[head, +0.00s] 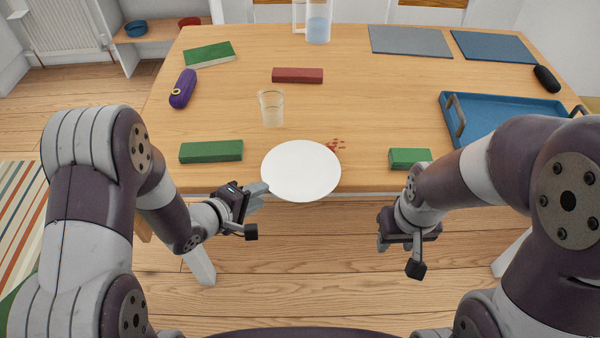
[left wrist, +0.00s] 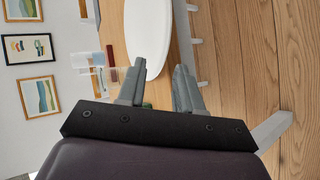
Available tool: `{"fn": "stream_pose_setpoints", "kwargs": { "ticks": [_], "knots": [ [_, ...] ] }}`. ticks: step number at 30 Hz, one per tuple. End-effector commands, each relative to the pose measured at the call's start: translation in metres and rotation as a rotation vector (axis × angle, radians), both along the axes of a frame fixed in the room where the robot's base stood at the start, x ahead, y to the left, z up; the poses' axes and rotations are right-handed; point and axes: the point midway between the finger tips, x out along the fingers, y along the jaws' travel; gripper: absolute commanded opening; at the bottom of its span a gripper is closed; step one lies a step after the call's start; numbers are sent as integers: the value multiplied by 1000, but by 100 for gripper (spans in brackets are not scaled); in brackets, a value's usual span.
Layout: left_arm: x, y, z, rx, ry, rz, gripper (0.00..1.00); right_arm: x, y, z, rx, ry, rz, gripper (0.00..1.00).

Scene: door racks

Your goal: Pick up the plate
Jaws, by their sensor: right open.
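A round white plate (head: 301,171) lies flat at the near edge of the wooden table, its near rim reaching past the edge. My left gripper (head: 262,191) is open beside the plate's lower left rim. In the left wrist view the two grey fingers (left wrist: 160,70) are apart, with the plate (left wrist: 149,32) just ahead of and partly behind the left-hand finger; I cannot tell whether they touch. My right gripper (head: 384,241) is open and empty in front of the table, to the right of the plate and away from it.
On the table (head: 350,100), green blocks (head: 211,151) (head: 409,158) flank the plate, and a clear glass (head: 271,108) stands behind it. Red-brown crumbs (head: 335,145) lie at its upper right. A blue tray (head: 500,115) sits on the right. Floor in front is clear.

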Motion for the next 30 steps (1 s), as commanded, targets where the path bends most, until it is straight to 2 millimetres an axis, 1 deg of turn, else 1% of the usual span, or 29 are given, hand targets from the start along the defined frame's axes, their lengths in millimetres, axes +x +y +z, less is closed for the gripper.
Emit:
{"fn": "stream_pose_setpoints", "kwargs": {
  "ticks": [6, 10, 17, 18, 20, 21, 30],
  "knots": [
    [19, -24, -24, 0, 0, -4, 35, 0, 0, -13, 0, 0, 0, 43],
    [31, -32, -29, 0, -1, 0, 35, 0, 0, -15, 0, 0, 0, 43],
    [33, -33, -29, 0, -2, 0, 35, 0, 0, -14, 0, 0, 0, 43],
    [33, -33, -29, 0, -2, 0, 22, 0, 0, -14, 0, -1, 0, 43],
    [33, -33, -29, 0, -2, 0, 2, 0, 0, -14, 0, -1, 0, 43],
    [33, -33, -29, 0, -2, 0, 0, 0, 0, -14, 0, -1, 0, 43],
    [33, -33, -28, 0, -4, 1, 0, 0, 0, -14, 0, 0, 0, 43]
  ]
}}
